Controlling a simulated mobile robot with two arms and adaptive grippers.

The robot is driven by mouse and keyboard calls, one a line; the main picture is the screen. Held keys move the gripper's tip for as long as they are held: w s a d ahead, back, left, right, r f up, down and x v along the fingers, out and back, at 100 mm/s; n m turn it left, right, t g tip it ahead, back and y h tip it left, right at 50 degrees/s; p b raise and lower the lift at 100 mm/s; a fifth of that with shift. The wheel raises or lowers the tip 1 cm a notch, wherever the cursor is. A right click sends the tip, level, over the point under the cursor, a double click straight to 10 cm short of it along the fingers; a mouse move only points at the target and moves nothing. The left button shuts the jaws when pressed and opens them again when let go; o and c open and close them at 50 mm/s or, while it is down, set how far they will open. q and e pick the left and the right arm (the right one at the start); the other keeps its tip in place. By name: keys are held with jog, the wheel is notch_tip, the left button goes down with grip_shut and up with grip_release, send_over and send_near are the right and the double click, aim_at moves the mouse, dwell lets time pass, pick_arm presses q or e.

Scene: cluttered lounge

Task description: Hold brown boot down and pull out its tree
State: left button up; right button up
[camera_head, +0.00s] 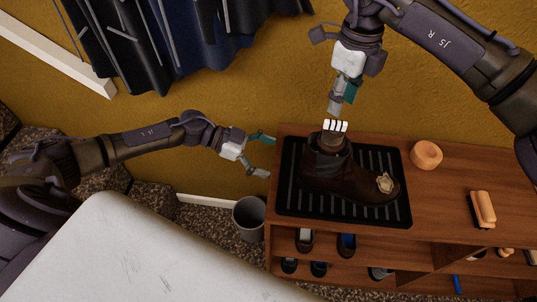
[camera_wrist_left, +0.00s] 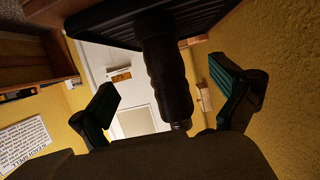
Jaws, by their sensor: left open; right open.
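The brown boot (camera_head: 345,181) stands upright on a black ribbed tray (camera_head: 287,205) on the wooden shelf unit, toe to the right, with a pale ornament on the toe. Its tree (camera_head: 334,138) sticks out of the boot's opening, with a white-striped top. My left gripper (camera_head: 268,155) is open and empty, left of the boot and apart from it. My right gripper (camera_head: 339,102) is open above the tree, its fingers seen nearly edge-on.
An orange round object (camera_head: 426,155) and an orange-backed brush (camera_head: 483,209) lie on the shelf top (camera_head: 440,190) to the right. Shoes sit on the lower shelves. A grey bin (camera_head: 249,217) stands at left. Dark clothes (camera_head: 180,35) hang on the yellow wall.

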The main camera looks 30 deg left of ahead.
aim_at(315, 174)
pick_arm(q)
jog(key=x, duration=1.3)
jog(key=shift+d+r, duration=0.2)
jog(key=shift+d, duration=0.35)
